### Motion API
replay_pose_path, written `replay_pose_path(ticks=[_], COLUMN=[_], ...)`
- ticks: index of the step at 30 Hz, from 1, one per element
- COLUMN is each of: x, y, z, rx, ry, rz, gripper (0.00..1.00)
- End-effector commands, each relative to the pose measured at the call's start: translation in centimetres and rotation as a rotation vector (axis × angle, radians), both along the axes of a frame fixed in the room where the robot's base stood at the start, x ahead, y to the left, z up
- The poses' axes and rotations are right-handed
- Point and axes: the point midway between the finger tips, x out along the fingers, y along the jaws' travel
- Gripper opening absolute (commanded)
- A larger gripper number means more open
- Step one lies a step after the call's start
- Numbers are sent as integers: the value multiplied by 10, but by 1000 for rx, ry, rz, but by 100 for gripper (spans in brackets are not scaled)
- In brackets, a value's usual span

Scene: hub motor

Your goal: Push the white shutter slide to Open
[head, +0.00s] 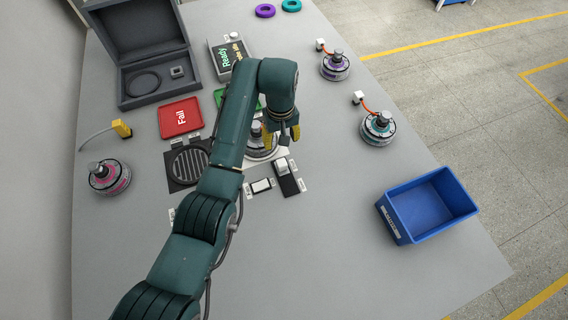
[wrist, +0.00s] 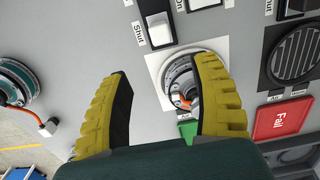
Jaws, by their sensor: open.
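The white shutter slide (head: 282,167) sits at the upper end of its black track (head: 289,184) in the head view. In the wrist view the slide (wrist: 161,32) is at the top, beside a label reading Shut (wrist: 139,34). My gripper (head: 289,138) is open, with its yellow fingers above and apart from the slide in the head view. In the wrist view the open gripper (wrist: 165,75) holds nothing between its fingers. The slide lies beyond the fingertips there. The height gap is hard to tell.
A hub motor on a white plate (wrist: 155,70) is beside the slide, partly behind my fingers. A white rocker switch (head: 261,185) lies left of the track and a black grille (head: 190,164) farther left. A blue bin (head: 425,207) stands right; the table front is clear.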

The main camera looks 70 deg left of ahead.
Motion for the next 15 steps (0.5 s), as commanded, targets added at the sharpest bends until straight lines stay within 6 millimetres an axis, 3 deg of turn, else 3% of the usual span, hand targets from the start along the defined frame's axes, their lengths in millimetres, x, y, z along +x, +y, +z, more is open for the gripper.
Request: replay_pose_path(ticks=[3, 15], x=[-1, 0], y=[-2, -2], z=[-31, -125], rx=[-6, -4], ry=[5, 3], rz=[-1, -2], gripper=[63, 63])
